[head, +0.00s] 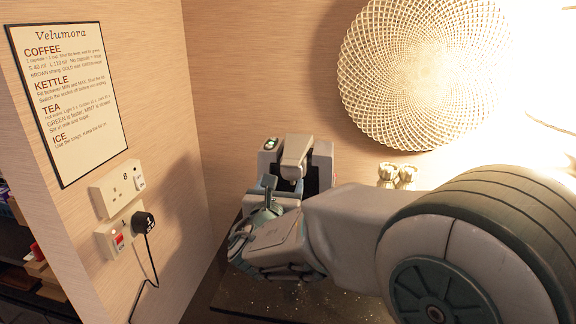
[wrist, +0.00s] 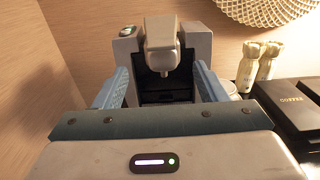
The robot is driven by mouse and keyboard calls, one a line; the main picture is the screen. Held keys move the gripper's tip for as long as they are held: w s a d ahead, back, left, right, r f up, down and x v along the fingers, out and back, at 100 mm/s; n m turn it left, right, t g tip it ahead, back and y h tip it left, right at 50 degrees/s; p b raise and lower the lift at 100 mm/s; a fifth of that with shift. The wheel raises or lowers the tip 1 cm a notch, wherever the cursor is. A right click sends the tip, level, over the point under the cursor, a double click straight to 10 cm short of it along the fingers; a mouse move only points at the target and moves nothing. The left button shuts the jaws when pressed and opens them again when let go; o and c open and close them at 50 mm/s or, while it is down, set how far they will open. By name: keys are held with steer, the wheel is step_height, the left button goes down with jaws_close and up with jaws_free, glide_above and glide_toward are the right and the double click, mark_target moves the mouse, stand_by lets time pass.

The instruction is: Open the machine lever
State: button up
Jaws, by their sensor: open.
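The coffee machine (head: 268,158) stands at the back of the counter against the wood wall, partly hidden by my arm in the head view. In the wrist view the machine (wrist: 193,42) faces me, with its rounded head and spout (wrist: 163,48) in the middle above a dark recess. I cannot clearly tell the lever apart from this head. My gripper (wrist: 163,85) is open in front of the machine, its two blue fingers apart on either side of the spout and recess. Nothing is held between them. In the head view my gripper (head: 258,200) is at the machine's front left.
Pale ornaments (wrist: 258,65) and a black box marked COFFEE (wrist: 290,105) stand to the machine's right. A round woven decoration (head: 415,70) hangs above. On the left wall are an instruction sign (head: 68,100) and sockets with a black plug and cable (head: 143,222).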

mark_target(289, 165)
steer(key=w, duration=0.3)
steer(key=w+d+p, duration=0.1)
steer(key=w, duration=0.2)
steer(key=w+p, duration=0.1)
steer(key=w, duration=0.2)
steer(key=shift+w+d, duration=0.1)
steer(key=shift+d, duration=0.3)
